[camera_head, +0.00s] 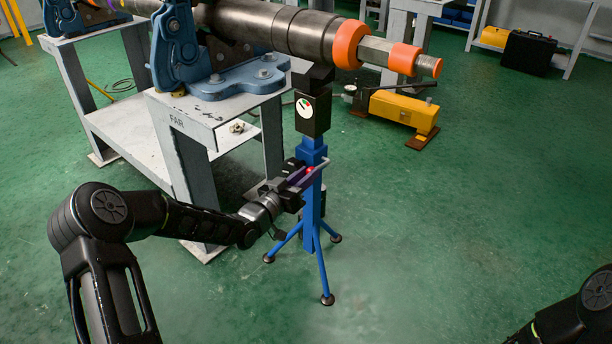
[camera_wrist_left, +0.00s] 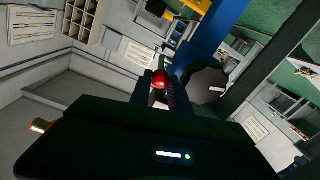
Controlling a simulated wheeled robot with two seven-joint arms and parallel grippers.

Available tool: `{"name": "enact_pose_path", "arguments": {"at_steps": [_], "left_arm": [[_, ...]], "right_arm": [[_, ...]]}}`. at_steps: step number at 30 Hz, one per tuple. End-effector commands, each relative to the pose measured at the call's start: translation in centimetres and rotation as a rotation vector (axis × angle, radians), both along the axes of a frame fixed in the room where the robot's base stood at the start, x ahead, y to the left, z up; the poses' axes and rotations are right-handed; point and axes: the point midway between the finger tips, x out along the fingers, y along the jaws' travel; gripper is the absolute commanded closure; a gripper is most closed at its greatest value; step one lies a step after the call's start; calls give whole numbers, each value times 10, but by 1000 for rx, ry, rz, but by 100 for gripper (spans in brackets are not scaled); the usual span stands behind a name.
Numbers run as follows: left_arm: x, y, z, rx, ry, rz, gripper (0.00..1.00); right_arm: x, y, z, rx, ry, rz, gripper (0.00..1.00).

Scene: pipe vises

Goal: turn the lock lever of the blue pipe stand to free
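The blue pipe stand (camera_head: 312,205) stands upright on splayed legs beside the grey table, under the pipe. Its black upper box (camera_head: 313,118) carries a round white dial with coloured marks. A red ball knob (camera_head: 309,170), apparently the lock lever's end, shows at the front of the blue post. My left gripper (camera_head: 307,174) is at the post with its fingers around the knob. In the left wrist view the red knob (camera_wrist_left: 160,79) sits between the two fingers, close to both. Whether they press on it is unclear. The rest of the lever is hidden. My right gripper is out of view.
A long pipe (camera_head: 275,27) with orange collars (camera_head: 348,44) lies in a blue vise (camera_head: 177,50) on the grey table (camera_head: 200,112). A yellow pump (camera_head: 404,107) is on the floor behind the stand. Green floor to the right is clear.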

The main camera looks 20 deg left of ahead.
Motion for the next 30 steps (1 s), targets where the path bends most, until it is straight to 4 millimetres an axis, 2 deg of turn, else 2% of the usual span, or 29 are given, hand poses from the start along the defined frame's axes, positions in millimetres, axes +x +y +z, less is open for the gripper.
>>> {"name": "enact_pose_path", "arguments": {"at_steps": [5,30], "left_arm": [[0,0,0,0,0,0,100],[0,0,0,0,1,0,100]], "right_arm": [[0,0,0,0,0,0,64],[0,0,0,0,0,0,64]]}}
